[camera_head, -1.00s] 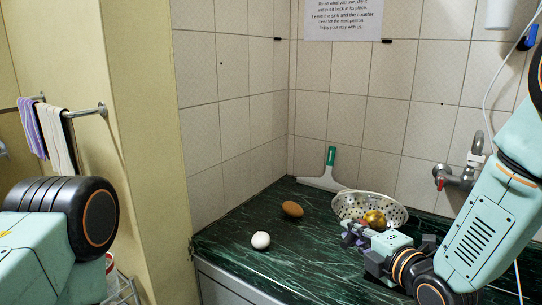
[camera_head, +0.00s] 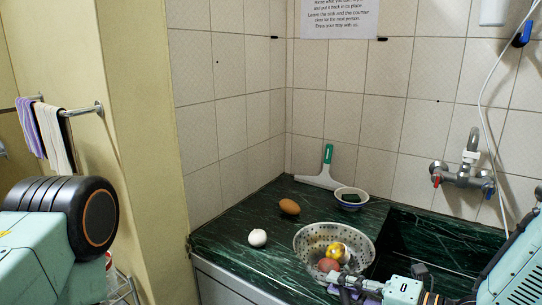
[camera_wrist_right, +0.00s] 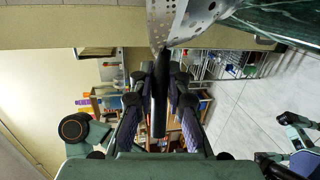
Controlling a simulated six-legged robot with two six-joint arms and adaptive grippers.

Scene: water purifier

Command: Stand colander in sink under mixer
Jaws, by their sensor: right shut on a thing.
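The metal colander (camera_head: 308,240) is at the front of the dark green counter, left of the sink (camera_head: 420,243). A golden round thing (camera_head: 337,251) and a reddish round thing (camera_head: 328,265) lie in it. My right gripper (camera_head: 350,287) is at its near side. In the right wrist view the gripper's fingers (camera_wrist_right: 160,100) are shut on the dark handle below the perforated colander wall (camera_wrist_right: 185,20). Whether the colander touches the counter is unclear. The mixer (camera_head: 463,176) is on the wall above the sink, to the colander's right. My left gripper is out of view.
A brown egg (camera_head: 289,206) and a white egg (camera_head: 257,238) lie on the counter (camera_head: 225,235) to the left. A small bowl (camera_head: 351,199) with something dark in it and a green-handled squeegee (camera_head: 327,165) are at the back. The visible part of the sink looks empty.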

